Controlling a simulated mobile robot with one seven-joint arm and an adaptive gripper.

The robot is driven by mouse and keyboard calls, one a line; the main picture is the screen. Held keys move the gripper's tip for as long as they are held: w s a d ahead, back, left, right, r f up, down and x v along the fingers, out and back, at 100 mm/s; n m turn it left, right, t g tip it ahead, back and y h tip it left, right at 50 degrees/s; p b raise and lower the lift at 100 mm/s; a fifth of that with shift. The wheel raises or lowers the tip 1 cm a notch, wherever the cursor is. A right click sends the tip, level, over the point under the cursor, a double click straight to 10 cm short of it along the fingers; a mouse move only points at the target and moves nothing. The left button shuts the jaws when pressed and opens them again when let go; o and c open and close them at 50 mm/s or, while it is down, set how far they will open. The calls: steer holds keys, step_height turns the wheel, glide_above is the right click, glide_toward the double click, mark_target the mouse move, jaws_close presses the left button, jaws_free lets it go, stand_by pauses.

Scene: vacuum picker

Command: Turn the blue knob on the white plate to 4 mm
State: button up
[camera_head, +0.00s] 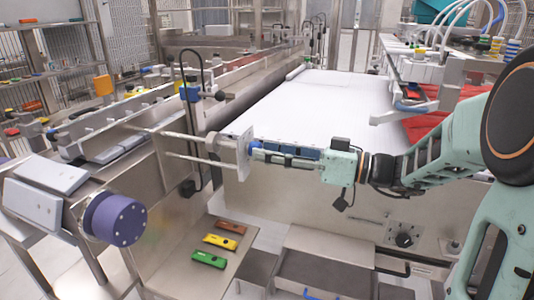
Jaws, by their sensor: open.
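The white plate (231,156) stands upright at the ends of two metal rods, left of the picture's middle. A small patch of the blue knob (253,144) shows at the plate's right side, mostly hidden by my gripper. My gripper (257,152) reaches in from the right, roughly level, with its fingertips at the knob. The jaws are open. I cannot tell whether the fingers touch the knob or sit around it. No scale or mm marks can be read.
A white conveyor belt (300,105) lies behind my gripper. A purple round drum (114,218) is at the lower left. Brown, yellow and green tools (220,241) lie on a metal shelf below the plate. A black knob (403,240) is on the front panel at the lower right.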

steer(key=shift+w+a, duration=0.2)
steer(key=shift+a, duration=0.3)
jaws_close()
